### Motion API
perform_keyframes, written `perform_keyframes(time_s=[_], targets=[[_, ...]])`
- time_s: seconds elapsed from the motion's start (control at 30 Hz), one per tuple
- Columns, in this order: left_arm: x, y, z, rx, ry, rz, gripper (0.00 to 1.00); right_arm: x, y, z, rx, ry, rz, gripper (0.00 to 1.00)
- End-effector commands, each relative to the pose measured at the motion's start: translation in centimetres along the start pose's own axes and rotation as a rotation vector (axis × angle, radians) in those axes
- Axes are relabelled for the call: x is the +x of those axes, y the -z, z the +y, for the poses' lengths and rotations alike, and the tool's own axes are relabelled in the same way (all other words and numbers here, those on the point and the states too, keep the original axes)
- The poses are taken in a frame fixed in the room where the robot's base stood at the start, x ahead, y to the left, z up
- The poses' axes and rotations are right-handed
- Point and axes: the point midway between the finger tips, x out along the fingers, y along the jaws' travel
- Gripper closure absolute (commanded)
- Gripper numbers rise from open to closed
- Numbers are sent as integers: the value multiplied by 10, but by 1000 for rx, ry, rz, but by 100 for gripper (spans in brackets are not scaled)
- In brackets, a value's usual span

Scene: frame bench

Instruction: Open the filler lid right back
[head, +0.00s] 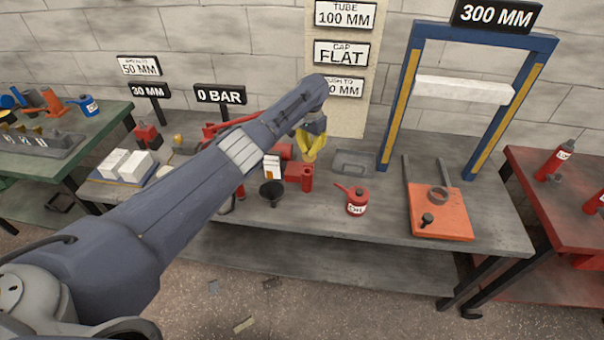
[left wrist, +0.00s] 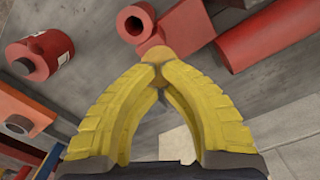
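A small tan-orange round piece, which looks like the filler lid (left wrist: 158,52), sits at my left fingertips in the left wrist view. Red pump parts lie behind it: an upright tube (left wrist: 135,22) with an open bore and a thick cylinder (left wrist: 270,35). In the head view the red tube (head: 306,179) stands on the bench just below my left gripper (head: 309,153). The yellow fingers bow apart in the middle and meet at the tips. Whether they pinch the lid or only touch it, I cannot tell. The lid's hinge is hidden. My right gripper is out of view.
A red oil can (head: 357,202), a black funnel (head: 272,192) and a grey tray (head: 353,163) stand close by on the bench (head: 340,235). An orange plate (head: 440,212) lies to the right, before a blue press frame (head: 397,100).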

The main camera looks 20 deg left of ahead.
Motion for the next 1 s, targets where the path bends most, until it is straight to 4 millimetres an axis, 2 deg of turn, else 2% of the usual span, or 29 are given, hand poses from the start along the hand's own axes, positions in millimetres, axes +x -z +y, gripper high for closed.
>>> perform_keyframes(time_s=[0.5,1.0], targets=[[-3,0,-4,-3,5,0,100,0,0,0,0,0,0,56],[-36,1,-3,-2,4,2,100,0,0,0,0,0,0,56]])
